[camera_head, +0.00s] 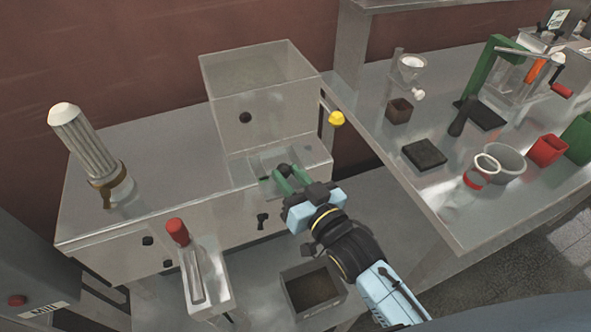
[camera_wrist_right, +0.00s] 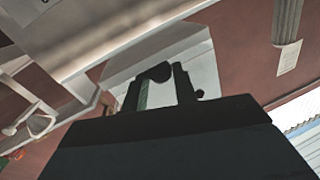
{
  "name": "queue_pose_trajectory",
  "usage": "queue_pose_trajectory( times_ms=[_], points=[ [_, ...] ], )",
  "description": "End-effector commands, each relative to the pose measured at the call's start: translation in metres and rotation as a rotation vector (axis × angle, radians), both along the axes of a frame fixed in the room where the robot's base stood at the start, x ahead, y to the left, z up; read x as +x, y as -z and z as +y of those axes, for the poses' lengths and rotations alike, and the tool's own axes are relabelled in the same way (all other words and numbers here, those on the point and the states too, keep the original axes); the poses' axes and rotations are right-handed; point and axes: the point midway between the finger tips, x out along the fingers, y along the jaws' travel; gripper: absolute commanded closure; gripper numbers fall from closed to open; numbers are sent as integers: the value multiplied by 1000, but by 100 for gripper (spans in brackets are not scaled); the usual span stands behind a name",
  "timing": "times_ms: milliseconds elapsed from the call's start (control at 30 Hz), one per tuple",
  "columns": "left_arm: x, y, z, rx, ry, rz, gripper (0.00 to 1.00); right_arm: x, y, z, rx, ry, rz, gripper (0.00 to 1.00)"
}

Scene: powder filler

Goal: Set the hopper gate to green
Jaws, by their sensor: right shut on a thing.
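The powder filler is a pale metal machine with a clear box-shaped hopper (camera_head: 260,85) on top, seen in the head view. Its upper front face has a dark round spot (camera_head: 245,117). My right gripper (camera_head: 283,176), with green fingers, is at the small ledge in front of the machine, below the hopper. In the right wrist view its fingers (camera_wrist_right: 158,90) are closed around a dark rounded knob (camera_wrist_right: 157,71). The fingers mostly hide what the knob joins. I cannot make out a green gate mark. My left gripper is in neither view.
A ribbed cylinder (camera_head: 80,138) and a red-handled lever (camera_head: 178,232) stand at the left. An open dark box (camera_head: 313,292) is below my arm. The right table (camera_head: 480,215) holds cups and a green press (camera_head: 489,66).

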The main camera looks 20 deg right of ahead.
Motion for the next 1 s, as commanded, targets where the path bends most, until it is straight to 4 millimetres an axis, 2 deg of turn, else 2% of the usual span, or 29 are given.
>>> queue_pose_trajectory(
  times_ms=[67, 100, 233, 533, 667, 767, 1000],
  points=[
    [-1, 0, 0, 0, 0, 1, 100, 0, 0, 0, 0, 0, -2, 100],
    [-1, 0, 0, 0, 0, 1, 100, 0, 0, 0, 0, 0, -2, 68],
    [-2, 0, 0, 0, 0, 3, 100, 0, 0, -1, 0, 2, -2, 51],
    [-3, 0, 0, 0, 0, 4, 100, -1, 0, -1, 0, 2, -1, 50],
    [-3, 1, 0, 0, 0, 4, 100, -10, 1, -4, 0, 3, 2, 50],
    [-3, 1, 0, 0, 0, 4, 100, -24, 1, -8, 0, 3, 3, 50],
    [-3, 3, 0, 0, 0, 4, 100, -72, 2, -24, 0, 2, 4, 50]
  ],
)
